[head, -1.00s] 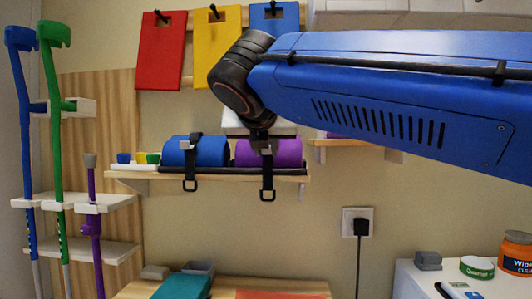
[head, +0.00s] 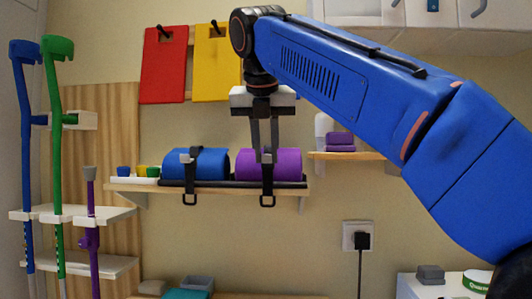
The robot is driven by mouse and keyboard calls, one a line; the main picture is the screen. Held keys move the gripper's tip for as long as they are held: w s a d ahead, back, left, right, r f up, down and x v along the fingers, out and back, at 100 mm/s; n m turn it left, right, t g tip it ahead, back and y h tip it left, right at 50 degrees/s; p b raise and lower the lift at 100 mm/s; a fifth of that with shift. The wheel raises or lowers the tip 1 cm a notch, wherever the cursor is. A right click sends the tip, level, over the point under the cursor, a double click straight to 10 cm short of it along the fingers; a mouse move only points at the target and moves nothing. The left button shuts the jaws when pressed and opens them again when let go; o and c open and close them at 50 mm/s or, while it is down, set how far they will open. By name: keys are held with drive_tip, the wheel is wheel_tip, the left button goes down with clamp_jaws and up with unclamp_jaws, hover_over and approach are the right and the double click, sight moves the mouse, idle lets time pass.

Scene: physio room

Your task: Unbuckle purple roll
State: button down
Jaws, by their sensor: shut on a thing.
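The purple roll (head: 285,164) lies on the wall shelf, right of the blue roll (head: 215,164). A black strap (head: 268,188) crosses its front and hangs below the shelf edge, with a loop at its lower end. My gripper (head: 265,156) points straight down over the purple roll. Its two fingers are close together at the strap's buckle on the upper front of the roll, and are shut on it. The fingers largely hide the buckle, so I cannot tell whether it is fastened. The blue roll has a like black strap (head: 190,181) with a grey buckle (head: 186,158).
The shelf (head: 150,188) also holds small coloured cups (head: 140,171) at its left end. A purple block (head: 340,141) is on another shelf (head: 345,156) to the right. Red (head: 164,66) and yellow (head: 216,64) boards hang above. Crutches (head: 56,160) stand at left.

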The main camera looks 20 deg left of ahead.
drive_tip(key=shift+w, duration=0.1)
idle(0.3)
drive_tip(key=c, duration=1.6)
unclamp_jaws()
drive_tip(key=shift+o, duration=0.2)
drive_tip(key=shift+r, duration=0.1)
